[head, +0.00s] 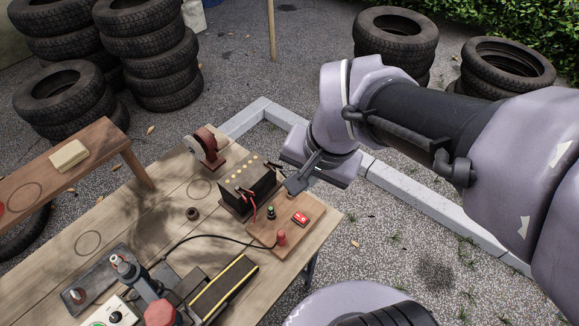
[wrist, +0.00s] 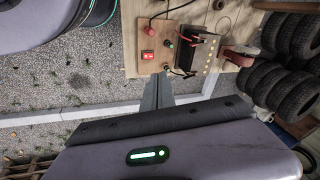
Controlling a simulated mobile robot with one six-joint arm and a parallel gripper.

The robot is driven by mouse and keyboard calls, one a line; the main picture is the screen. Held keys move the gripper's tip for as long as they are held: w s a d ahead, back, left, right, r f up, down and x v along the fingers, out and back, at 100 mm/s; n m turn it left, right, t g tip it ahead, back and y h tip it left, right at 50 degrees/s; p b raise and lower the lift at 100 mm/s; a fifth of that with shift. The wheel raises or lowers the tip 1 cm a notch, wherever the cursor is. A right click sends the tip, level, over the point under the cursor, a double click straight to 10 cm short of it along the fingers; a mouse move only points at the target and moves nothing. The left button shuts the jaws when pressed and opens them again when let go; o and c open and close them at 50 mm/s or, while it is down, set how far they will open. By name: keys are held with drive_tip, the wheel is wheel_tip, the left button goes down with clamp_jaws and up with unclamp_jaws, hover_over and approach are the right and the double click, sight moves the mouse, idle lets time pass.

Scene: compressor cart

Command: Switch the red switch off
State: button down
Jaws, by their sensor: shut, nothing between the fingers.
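The red switch (head: 300,218) is a small rocker with white marks on a brown wooden board (head: 265,234) at the bench's right edge. It also shows in the wrist view (wrist: 148,56), bright red, near the top. I cannot tell which side of the rocker is pressed. My gripper (head: 291,190) is shut and empty, its tips pointing down near the board's far end, behind and slightly left of the switch. In the wrist view my gripper (wrist: 160,78) ends just below the switch, apart from it in the picture. The height gap is unclear.
A dark battery box (head: 248,190) with wires stands left of the fingertips. Red (head: 281,238) and green (head: 271,212) posts flank the switch. A black cable (head: 215,237) crosses the wooden bench (head: 150,225). Tools stand at the front. Open gravel lies right of the bench.

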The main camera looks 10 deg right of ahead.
drive_tip(key=w+d+f+m+g+h, duration=0.1)
drive_tip(key=w+f+m+g, duration=0.2)
drive_tip(key=w+f, duration=0.4)
wheel_tip(320, 180, down, 3)
drive_tip(key=shift+d+f+p, duration=0.2)
drive_tip(key=shift+d+p, duration=0.15)
drive_tip(key=shift+p, duration=0.05)
drive_tip(key=shift+s+d+r, duration=0.15)
drive_tip(key=shift+s+d, duration=0.3)
drive_tip(key=shift+s, duration=0.2)
wheel_tip(320, 180, up, 14)
drive_tip(key=s+d+p, duration=0.1)
drive_tip(key=s+p, duration=0.1)
drive_tip(key=p, duration=0.5)
drive_tip(key=shift+d, duration=0.3)
